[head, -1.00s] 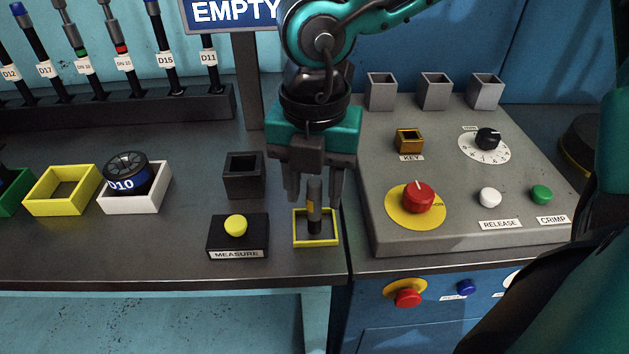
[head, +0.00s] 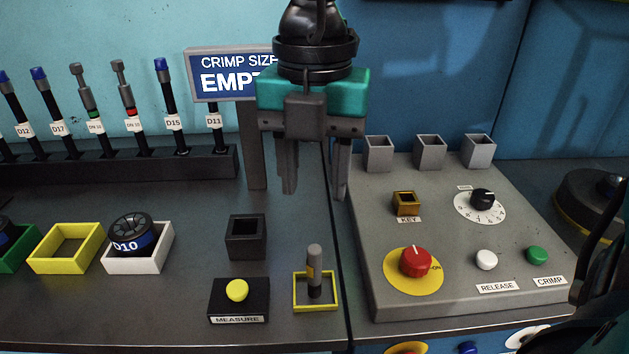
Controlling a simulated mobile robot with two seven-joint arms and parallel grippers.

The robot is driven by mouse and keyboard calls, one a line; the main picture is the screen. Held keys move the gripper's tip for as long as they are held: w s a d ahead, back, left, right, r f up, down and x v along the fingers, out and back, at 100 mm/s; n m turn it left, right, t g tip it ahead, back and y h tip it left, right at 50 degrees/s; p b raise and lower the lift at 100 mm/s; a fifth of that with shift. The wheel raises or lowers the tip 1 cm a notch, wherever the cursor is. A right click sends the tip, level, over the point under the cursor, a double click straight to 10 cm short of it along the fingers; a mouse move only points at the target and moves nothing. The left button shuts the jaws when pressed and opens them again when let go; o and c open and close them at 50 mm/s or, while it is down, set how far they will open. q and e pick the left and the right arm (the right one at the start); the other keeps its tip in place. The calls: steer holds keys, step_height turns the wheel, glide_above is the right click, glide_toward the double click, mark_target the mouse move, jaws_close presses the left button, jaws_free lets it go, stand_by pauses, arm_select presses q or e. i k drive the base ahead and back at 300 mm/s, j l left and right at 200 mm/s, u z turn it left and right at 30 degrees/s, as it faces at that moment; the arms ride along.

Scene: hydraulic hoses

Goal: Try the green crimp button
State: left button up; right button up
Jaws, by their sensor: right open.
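The green crimp button (head: 537,255) sits at the right front of the grey control panel (head: 455,285), above a label reading CRIMP. My right gripper (head: 314,192) hangs with its fingers pointing down, open and empty. It is in the air to the left of the panel, well away from the green button. My left gripper is not in view.
The panel also carries a white release button (head: 487,260), a red rotary switch (head: 415,262), a black dial (head: 483,199) and a brass key socket (head: 406,204). A grey peg (head: 314,268) stands upright in a yellow frame (head: 315,307). A sign (head: 225,75) partly reads EMPTY.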

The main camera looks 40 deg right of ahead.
mark_target(536, 254)
steer(key=k, duration=1)
